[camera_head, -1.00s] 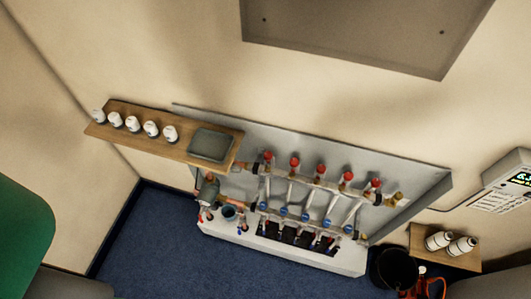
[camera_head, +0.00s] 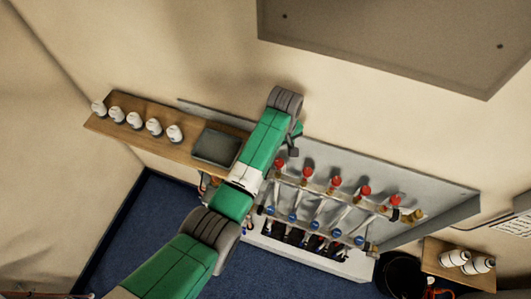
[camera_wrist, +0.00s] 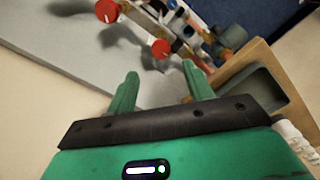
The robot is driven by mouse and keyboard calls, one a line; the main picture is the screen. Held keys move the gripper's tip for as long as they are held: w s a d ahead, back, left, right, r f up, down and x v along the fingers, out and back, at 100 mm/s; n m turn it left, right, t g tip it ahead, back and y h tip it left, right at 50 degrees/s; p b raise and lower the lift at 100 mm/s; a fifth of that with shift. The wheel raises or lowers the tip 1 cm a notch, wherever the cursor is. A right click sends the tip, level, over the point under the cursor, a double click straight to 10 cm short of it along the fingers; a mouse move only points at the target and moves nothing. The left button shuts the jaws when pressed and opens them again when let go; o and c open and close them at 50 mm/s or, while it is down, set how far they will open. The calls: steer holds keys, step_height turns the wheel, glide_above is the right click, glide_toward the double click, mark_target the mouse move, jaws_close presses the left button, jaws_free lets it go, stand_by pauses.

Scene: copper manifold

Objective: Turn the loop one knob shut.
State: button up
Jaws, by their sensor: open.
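The copper manifold (camera_head: 322,187) is mounted on a grey backboard, with a row of several red knobs (camera_head: 336,182) above several blue knobs (camera_head: 318,227). I see no readable label marking which one is loop one. The leftmost red knob (camera_head: 280,163) is closest to my gripper (camera_head: 294,142). In the wrist view my gripper (camera_wrist: 162,88) is open and empty, its two green fingers pointing towards the manifold. One red knob (camera_wrist: 160,48) lies just beyond the fingertips, apart from them, and another (camera_wrist: 107,10) is farther off.
A wooden shelf (camera_head: 180,152) left of the manifold holds white capped items (camera_head: 134,120) and a grey tray (camera_head: 216,146); the tray (camera_wrist: 262,88) is close right of my fingers in the wrist view. A lower-right shelf (camera_head: 440,250) holds two white bottles (camera_head: 467,261). A black bucket (camera_head: 398,272) stands nearby.

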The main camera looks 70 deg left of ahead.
mark_target(279, 161)
steer(key=shift+s+f, duration=0.15)
steer(key=shift+s, duration=0.1)
steer(key=shift+w+f, duration=0.1)
steer(key=shift+f, duration=0.05)
step_height(279, 161, down, 8)
steer(key=shift+w+r+b, duration=0.1)
steer(key=shift+r+b, duration=0.15)
steer(key=shift+b, duration=0.05)
steer(key=c, duration=1)
